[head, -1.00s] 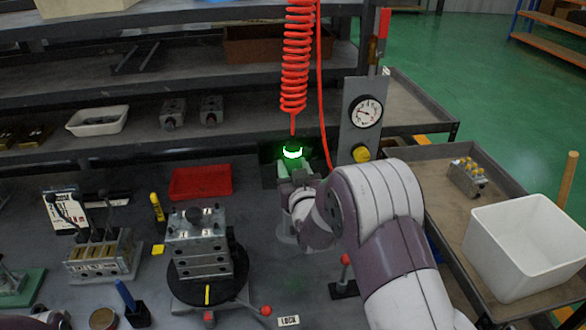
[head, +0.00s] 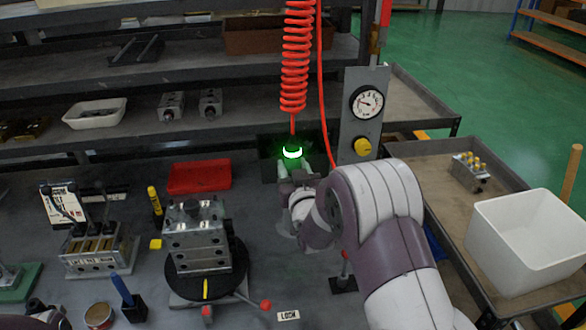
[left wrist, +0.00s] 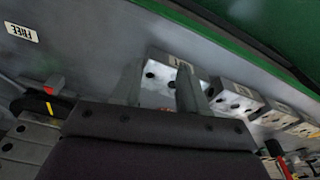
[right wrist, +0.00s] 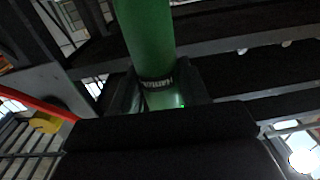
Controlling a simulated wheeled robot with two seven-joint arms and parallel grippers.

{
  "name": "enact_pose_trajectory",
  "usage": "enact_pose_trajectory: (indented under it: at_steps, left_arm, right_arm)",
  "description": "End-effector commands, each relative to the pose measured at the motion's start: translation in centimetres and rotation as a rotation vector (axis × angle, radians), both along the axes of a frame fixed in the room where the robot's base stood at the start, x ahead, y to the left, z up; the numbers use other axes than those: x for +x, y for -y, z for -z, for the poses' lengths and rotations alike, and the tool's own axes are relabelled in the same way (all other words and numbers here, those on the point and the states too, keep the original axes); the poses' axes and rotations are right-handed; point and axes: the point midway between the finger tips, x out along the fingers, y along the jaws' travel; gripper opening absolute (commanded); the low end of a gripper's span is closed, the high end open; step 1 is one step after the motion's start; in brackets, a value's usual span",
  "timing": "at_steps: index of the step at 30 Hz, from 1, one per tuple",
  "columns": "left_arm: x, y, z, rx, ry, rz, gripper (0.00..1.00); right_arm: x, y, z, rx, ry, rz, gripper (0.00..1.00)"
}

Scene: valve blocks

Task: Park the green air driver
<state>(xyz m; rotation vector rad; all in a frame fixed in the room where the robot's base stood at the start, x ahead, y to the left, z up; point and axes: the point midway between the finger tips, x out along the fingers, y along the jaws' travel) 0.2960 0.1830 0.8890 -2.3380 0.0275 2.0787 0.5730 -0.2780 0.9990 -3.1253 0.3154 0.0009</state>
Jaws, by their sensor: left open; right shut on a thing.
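The green air driver (right wrist: 145,35) stands upright in my right gripper (right wrist: 160,95), which is shut on its body in the right wrist view. In the head view its lit green ring (head: 292,152) glows at the end of the red coiled hose (head: 296,60), in front of a dark panel (head: 268,160). My right gripper (head: 298,178) is at the driver just below that ring. Whether the driver touches a holder is hidden. My left gripper (left wrist: 160,88) is open and empty, near metal valve blocks (left wrist: 232,97) in the left wrist view.
A pressure gauge post (head: 350,130) with a yellow knob stands right of the driver. A red tray (head: 200,178) and a valve block on a turntable (head: 197,235) lie to the left. A white bin (head: 525,240) stands on the right cart.

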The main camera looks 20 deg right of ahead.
Motion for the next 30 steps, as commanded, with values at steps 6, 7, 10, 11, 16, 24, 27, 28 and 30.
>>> enact_pose_trajectory:
  at_steps: [6,7,10,11,16,24,27,28,30]
  left_arm:
    - [0.0,0.0,0.6,0.0,0.0,0.0,0.43]
    - [0.0,0.0,0.6,0.0,0.0,0.0,0.43]
    - [0.0,0.0,0.8,0.0,0.0,0.0,0.43]
    - [0.0,0.0,0.9,0.0,0.0,0.0,0.43]
    - [0.0,0.0,1.3,0.0,0.0,0.0,0.43]
    - [0.0,0.0,1.9,0.0,0.0,0.0,0.43]
    - [0.0,0.0,2.1,0.0,0.0,0.0,0.43]
    - [0.0,0.0,2.1,0.0,0.0,0.0,0.43]
    - [0.0,0.0,2.2,0.0,0.0,0.0,0.43]
  right_arm:
    - [0.1,0.0,0.4,-0.001,0.006,0.0,0.0]
    - [0.1,0.0,0.4,-0.001,0.006,0.0,0.0]
    - [0.1,0.0,0.7,-0.001,0.006,0.0,0.0]
    - [0.1,0.0,0.7,-0.001,0.006,0.0,0.0]
    - [0.1,0.0,1.1,-0.001,0.006,0.0,0.0]
    - [0.1,0.0,1.7,-0.001,0.006,0.0,0.0]
    - [0.1,0.0,2.0,-0.001,0.006,0.0,0.0]
    - [0.1,0.0,2.0,-0.001,0.006,0.0,0.0]
    - [0.1,0.0,2.1,-0.001,0.006,0.0,0.0]
